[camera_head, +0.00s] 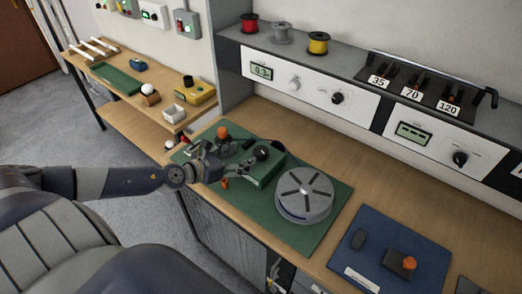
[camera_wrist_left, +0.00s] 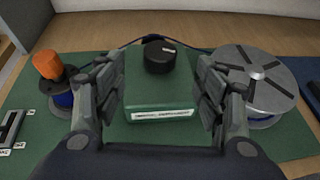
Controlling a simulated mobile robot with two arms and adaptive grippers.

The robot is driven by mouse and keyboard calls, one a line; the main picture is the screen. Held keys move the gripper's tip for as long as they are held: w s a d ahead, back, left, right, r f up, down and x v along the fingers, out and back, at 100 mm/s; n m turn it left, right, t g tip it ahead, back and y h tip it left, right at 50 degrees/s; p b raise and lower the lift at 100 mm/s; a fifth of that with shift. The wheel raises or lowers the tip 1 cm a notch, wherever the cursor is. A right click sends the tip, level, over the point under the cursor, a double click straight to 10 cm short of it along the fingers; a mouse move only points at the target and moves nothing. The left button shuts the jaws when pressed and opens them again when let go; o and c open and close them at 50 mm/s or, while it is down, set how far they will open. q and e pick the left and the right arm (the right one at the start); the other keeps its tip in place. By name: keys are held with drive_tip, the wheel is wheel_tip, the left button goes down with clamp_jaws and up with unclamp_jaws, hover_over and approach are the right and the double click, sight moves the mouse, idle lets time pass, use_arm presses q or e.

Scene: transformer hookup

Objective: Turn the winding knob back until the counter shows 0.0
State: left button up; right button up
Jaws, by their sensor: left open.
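A black round knob (camera_head: 262,153) with a pale mark sits on top of a green box (camera_head: 266,173) on the green mat. In the left wrist view the knob (camera_wrist_left: 159,56) stands toward the far side of the box (camera_wrist_left: 160,103), which has a white label on its front. My left gripper (camera_head: 238,170) is open, its fingers on either side of the box in the wrist view (camera_wrist_left: 158,85), and they do not hold the knob. A display on the back panel (camera_head: 262,72) seems to read 0.3. My right gripper is out of view.
A grey slotted disc (camera_head: 305,195) stands right of the box. An orange-topped post (camera_wrist_left: 48,68) stands to its left in the wrist view. A blue mat (camera_head: 355,240) with small parts lies farther right. Bare wood (camera_head: 350,155) runs behind the mats.

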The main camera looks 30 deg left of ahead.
sight(258, 152)
use_arm(q)
drive_tip(key=p+x, duration=0.1)
drive_tip(key=x, duration=0.9)
drive_tip(key=shift+w+d+f+p, duration=0.1)
drive_tip(key=shift+w+f+p, duration=0.05)
drive_tip(key=shift+w+p, duration=0.2)
drive_tip(key=c, duration=1.1)
